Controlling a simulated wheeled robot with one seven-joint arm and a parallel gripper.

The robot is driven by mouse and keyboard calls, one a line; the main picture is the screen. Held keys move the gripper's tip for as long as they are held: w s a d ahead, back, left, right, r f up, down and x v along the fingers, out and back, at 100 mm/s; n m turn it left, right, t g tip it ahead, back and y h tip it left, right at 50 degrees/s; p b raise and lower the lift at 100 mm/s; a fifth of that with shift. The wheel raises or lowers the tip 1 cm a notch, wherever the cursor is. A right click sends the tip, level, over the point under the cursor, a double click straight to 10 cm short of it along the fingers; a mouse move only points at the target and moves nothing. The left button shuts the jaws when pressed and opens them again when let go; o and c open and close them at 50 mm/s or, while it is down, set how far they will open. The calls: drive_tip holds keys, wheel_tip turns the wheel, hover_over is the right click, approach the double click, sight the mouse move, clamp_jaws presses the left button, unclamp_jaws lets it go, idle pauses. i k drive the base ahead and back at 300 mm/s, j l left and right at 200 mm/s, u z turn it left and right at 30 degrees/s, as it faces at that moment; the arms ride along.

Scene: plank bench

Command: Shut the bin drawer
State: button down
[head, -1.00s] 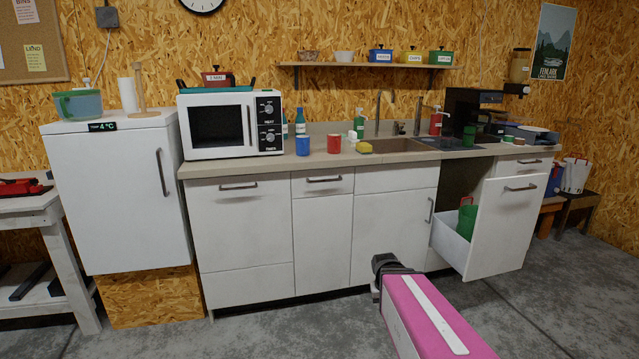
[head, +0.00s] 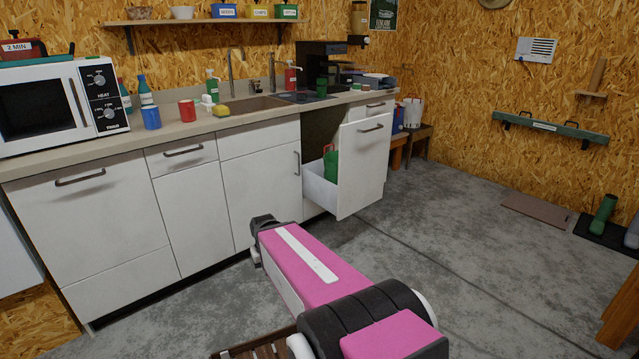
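The bin drawer (head: 362,165) is a tall white front with a dark bar handle near its top, at the right end of the counter in the head view. It stands pulled well out from the cabinet, with its white inner tub (head: 318,186) showing. A green container (head: 331,164) with a reddish top part sits inside. My pink arm reaches forward from the bottom of the view. My gripper (head: 262,228) is at its dark far end, left of and apart from the drawer; its fingers are not clear enough to tell open or shut.
White cabinet fronts (head: 192,220) line the counter on the left. Stools (head: 415,142) stand beyond the drawer against the wall. A dark mat (head: 604,233) with bottles lies at far right. A slatted wooden thing (head: 255,347) is at the bottom edge. The grey floor (head: 450,230) right of the drawer is clear.

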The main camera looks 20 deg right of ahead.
sight(362, 146)
drive_tip(key=z, duration=1.2)
